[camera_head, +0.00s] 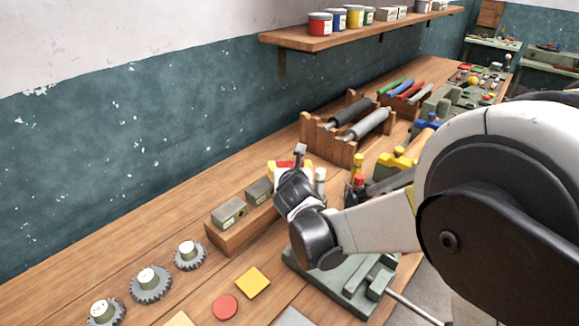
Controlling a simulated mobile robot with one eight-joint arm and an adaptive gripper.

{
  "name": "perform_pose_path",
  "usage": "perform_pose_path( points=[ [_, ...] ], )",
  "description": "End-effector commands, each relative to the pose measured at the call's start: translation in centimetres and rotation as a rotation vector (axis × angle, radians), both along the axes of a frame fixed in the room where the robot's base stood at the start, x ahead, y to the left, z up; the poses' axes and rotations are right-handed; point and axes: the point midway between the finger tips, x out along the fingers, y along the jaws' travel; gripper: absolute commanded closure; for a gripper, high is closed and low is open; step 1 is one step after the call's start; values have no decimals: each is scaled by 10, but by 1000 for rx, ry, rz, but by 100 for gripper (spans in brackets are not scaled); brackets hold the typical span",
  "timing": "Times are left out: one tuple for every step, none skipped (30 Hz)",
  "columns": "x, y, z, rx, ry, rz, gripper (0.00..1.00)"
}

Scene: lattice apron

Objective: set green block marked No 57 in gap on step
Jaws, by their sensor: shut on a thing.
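A wooden step (222,241) stands on the bench, left of my gripper. Two grey-green blocks sit on it in a row, a nearer one (229,212) and a farther one (259,191). Marks on them are too small to read. My gripper (297,178) is at the far end of this row, its wrist towards the camera. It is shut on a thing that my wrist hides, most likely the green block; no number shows. The gap is hidden behind my gripper, so I cannot tell whether the held thing touches the step.
A red, white and yellow thing (280,168) is close behind my gripper. A wooden rack (330,144) with rollers stands beyond. A green-grey fixture (335,287) lies below my wrist. Several gears, one here (150,283), and a red disc (225,307) lie in front.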

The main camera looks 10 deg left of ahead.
Motion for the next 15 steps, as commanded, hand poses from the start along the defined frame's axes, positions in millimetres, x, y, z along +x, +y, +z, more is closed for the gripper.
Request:
perform_pose_path(
  points=[
    [0, 0, -1, 0, -1, 1, 71],
    [0, 0, -2, 0, -1, 1, 71],
    [0, 0, -2, 0, -1, 1, 71],
    [0, 0, -3, 0, -1, 1, 71],
    [0, 0, -4, 0, -1, 1, 71],
    [0, 0, -4, 0, -1, 1, 71],
    [0, 0, -5, 0, -1, 1, 71],
    [0, 0, -5, 0, -1, 1, 71],
    [0, 0, -6, 0, -1, 1, 71],
    [0, 0, -7, 0, -1, 1, 71],
    [0, 0, -7, 0, -1, 1, 71],
    [0, 0, -8, 0, -1, 1, 71],
    [0, 0, -9, 0, -1, 1, 71],
    [0, 0, -8, 0, -1, 1, 24],
    [0, 0, -8, 0, -1, 1, 12]
  ],
)
